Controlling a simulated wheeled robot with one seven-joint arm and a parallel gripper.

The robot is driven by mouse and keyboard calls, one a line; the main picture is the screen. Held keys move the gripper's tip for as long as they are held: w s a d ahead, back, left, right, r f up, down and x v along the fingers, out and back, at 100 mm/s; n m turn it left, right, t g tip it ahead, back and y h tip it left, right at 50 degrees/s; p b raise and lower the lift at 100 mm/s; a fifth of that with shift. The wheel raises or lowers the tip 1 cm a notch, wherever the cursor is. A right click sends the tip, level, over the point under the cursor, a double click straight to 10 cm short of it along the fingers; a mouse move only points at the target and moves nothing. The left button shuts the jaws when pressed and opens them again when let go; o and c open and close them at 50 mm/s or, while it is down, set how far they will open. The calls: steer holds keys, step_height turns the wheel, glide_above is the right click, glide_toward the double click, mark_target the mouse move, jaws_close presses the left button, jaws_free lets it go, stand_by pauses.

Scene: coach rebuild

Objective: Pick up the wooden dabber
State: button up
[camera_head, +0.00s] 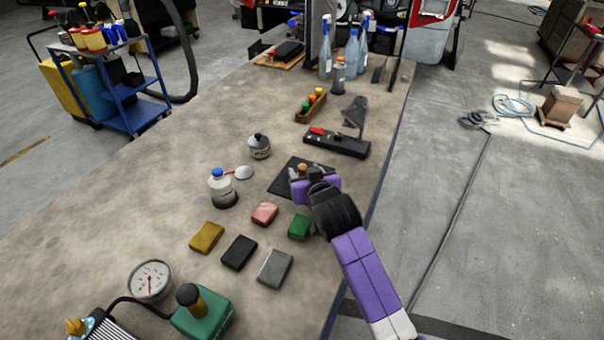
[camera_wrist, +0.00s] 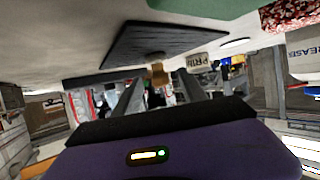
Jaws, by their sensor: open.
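The wooden dabber (camera_head: 302,168) is a small brown upright piece on the black mat (camera_head: 278,186). It also shows in the wrist view as a brown peg (camera_wrist: 158,74), beside the dark mat (camera_wrist: 150,42), which appears inverted there. My gripper (camera_head: 304,174) is open and low over the mat, close to the dabber. In the wrist view, the dabber appears between the two grey fingers (camera_wrist: 157,90), near their tips. I cannot tell whether either finger touches it. Its lower part is partly hidden in the head view.
Several coloured blocks, including a green one (camera_head: 300,227) and a pink one (camera_head: 265,213), lie left of my arm. A black tool with a red part (camera_head: 337,142) stands behind the mat. A grey pot (camera_head: 259,146) and a blue-capped bottle (camera_head: 221,186) stand left.

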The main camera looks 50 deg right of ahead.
steer(key=shift+w+f, duration=0.1)
jaws_close()
stand_by(0.4)
